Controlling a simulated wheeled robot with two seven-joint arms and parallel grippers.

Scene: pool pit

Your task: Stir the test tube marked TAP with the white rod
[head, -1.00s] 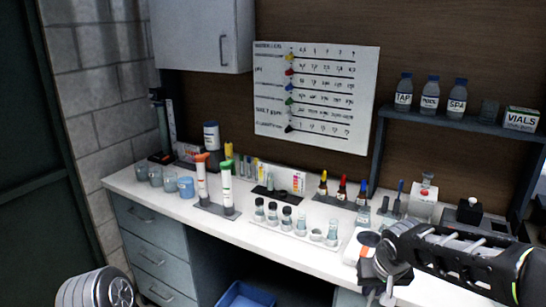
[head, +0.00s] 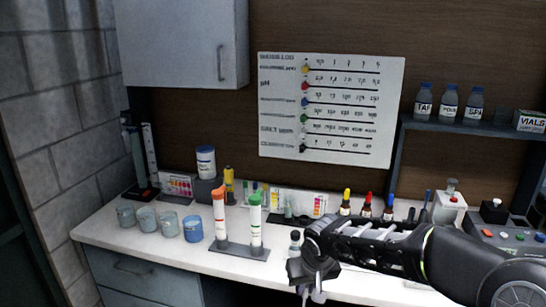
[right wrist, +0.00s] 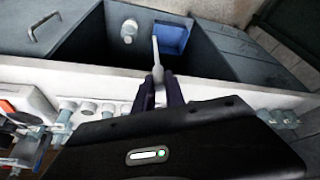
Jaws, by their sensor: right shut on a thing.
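My right gripper (head: 310,284) is over the front part of the counter, right of the two tall tubes. In the right wrist view, its dark fingers (right wrist: 159,92) are shut on a thin white rod (right wrist: 155,52), which sticks out past the fingertips. A tall tube with an orange cap (head: 220,218) and one with a green cap (head: 255,226) stand upright in a dark holder. I cannot read a TAP mark on any tube. A bottle marked TAP (head: 423,102) stands on the shelf. My left gripper is not in view.
Several cups (head: 168,224) stand on the counter at left. Dropper bottles (head: 366,205) with coloured caps stand behind my right arm, which hides the small vials. A shelf (head: 440,128) is at right. A blue bin (right wrist: 172,38) is below the counter.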

